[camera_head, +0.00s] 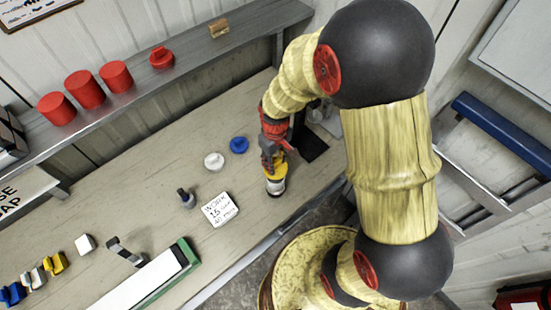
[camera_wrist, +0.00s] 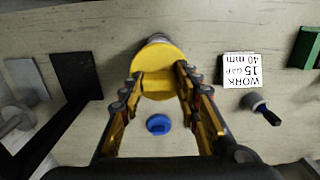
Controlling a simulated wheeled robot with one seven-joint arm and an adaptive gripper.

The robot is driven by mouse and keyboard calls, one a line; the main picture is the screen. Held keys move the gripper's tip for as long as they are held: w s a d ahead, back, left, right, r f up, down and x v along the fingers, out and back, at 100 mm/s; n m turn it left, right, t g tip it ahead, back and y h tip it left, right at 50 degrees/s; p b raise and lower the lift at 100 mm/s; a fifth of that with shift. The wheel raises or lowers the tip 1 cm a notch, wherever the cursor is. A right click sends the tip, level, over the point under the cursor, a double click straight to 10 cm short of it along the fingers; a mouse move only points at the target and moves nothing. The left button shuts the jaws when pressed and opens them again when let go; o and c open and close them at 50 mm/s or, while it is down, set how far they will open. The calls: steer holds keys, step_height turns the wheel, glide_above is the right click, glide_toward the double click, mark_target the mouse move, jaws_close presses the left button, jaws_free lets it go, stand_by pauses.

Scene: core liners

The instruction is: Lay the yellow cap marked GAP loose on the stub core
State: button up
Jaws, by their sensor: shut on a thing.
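The yellow cap (camera_wrist: 160,72) is between the two fingers of my gripper (camera_wrist: 158,80) in the wrist view, and my gripper is shut on it. In the head view the yellow cap (camera_head: 276,173) shows below my gripper (camera_head: 273,163), right over a pale grey cylinder (camera_head: 275,188) that looks like the stub core. A sliver of this cylinder (camera_wrist: 157,38) shows beyond the cap in the wrist view. Whether the cap touches it I cannot tell. No GAP marking is legible on the cap.
A blue cap (camera_head: 239,145) and a white cap (camera_head: 214,161) lie left of my gripper. A work card (camera_head: 220,209) and a dark-handled tool (camera_head: 187,198) lie nearer the bench middle. Red cylinders (camera_head: 85,89) stand on the shelf. A black plate (camera_wrist: 77,74) lies beside the gripper.

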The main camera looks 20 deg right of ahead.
steer(key=shift+d+f+b, duration=0.15)
steer(key=shift+f+b, duration=0.45)
steer(key=shift+f, duration=0.3)
steer(key=shift+f+b, duration=1.05)
steer(key=shift+f, duration=0.5)
steer(key=shift+f+b, duration=0.35)
steer(key=shift+f, duration=0.2)
stand_by(0.4)
steer(key=o, duration=1)
steer(key=shift+o, duration=0.6)
steer(key=o, duration=0.3)
steer(key=shift+o, duration=0.2)
steer(key=shift+r, duration=0.1)
